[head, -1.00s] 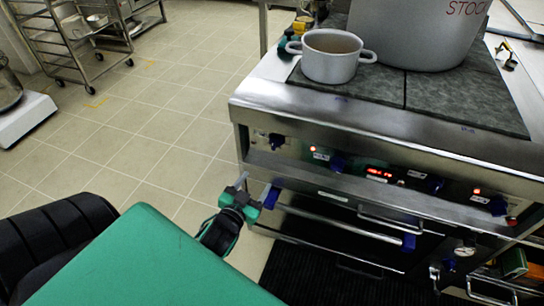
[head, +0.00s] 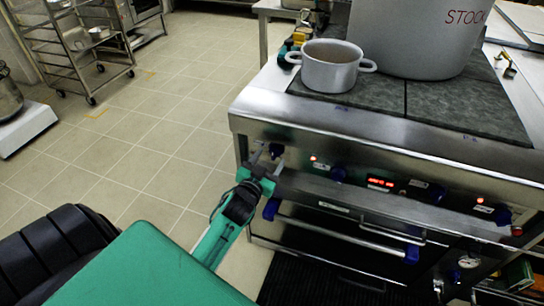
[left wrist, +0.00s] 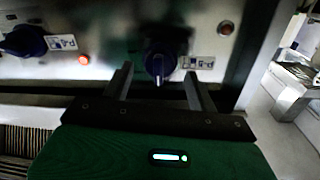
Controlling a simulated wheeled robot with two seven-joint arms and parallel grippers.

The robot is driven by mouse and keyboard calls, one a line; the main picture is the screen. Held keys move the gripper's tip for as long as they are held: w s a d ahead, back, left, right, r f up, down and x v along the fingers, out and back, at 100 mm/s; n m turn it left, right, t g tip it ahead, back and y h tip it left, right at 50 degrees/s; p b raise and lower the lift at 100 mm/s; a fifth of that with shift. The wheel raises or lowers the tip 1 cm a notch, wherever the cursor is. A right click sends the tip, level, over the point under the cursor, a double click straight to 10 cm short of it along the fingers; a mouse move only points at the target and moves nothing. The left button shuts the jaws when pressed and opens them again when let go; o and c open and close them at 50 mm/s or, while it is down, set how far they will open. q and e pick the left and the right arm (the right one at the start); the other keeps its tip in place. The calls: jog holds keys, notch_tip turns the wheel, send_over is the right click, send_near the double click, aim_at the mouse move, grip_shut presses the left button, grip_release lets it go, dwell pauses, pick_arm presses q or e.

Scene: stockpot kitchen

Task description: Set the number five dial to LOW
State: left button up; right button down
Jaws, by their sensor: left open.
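A dark blue dial (head: 277,151) sits at the left end of the steel range's front panel. It also shows in the left wrist view (left wrist: 160,62), with its grip part pointing about straight down and a small label to its right. I cannot read a number five or LOW on any label. My left gripper (head: 266,161) is open in front of this dial. In the left wrist view its fingers (left wrist: 157,84) stand one on each side of the dial's lower part, with gaps visible. I cannot tell how deep they reach. My right gripper is not in view.
More blue dials (head: 338,174) and a red display (head: 381,183) line the panel. An oven handle (head: 340,233) juts out below. A small pot (head: 330,68) and a large stockpot (head: 410,40) stand on top.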

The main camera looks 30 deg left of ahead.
pick_arm(q)
jog(key=shift+w+a, duration=0.15)
jog(key=shift+w, duration=1.05)
jog(key=shift+c, duration=0.2)
jog(key=c, duration=1)
jog(key=shift+o, duration=0.2)
